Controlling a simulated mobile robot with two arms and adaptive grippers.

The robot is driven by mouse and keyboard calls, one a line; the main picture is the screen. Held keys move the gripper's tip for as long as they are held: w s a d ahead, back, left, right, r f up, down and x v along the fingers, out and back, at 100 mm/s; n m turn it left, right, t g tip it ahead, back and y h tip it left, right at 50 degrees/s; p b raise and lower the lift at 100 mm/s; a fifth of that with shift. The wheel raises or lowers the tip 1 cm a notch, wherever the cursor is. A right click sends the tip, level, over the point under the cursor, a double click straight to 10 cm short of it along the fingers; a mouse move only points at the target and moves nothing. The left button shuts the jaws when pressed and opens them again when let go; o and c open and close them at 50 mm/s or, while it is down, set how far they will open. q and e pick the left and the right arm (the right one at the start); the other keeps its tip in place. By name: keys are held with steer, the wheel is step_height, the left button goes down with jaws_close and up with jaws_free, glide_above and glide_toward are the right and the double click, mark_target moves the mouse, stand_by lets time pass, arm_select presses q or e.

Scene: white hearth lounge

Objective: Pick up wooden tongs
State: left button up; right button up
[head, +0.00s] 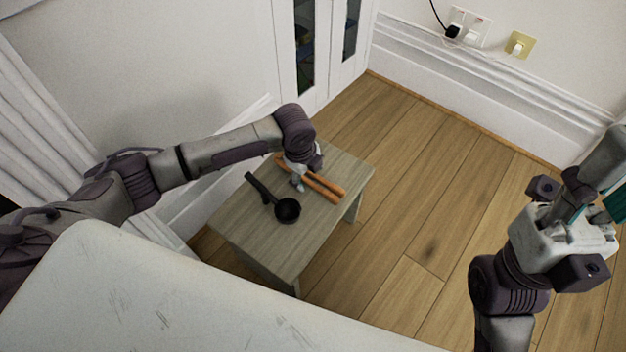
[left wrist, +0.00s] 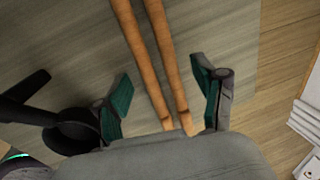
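The wooden tongs (head: 325,188) lie on a small grey-brown wooden table (head: 258,238). In the left wrist view the two long tong arms (left wrist: 157,60) run from the top edge down between my fingers. My left gripper (head: 300,184) is over the tongs, pointing down. In the left wrist view its two green-padded fingertips (left wrist: 164,92) are wide apart, one on each side of the tongs, with gaps to both. The lower end of the tongs is close to the gripper's palm. My right gripper (head: 590,205) is at the right, away from the table; its fingers are unclear.
A small black pan (head: 286,210) lies on the table just left of the tongs, its handle towards the back left. It also shows beside my left finger in the left wrist view (left wrist: 72,132). A white wall and cabinet (head: 318,50) stand behind. Wooden floor (head: 420,190) is clear at right.

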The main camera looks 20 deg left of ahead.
arm_select(q)
steer(key=c, duration=1.2)
steer(key=shift+r, duration=0.1)
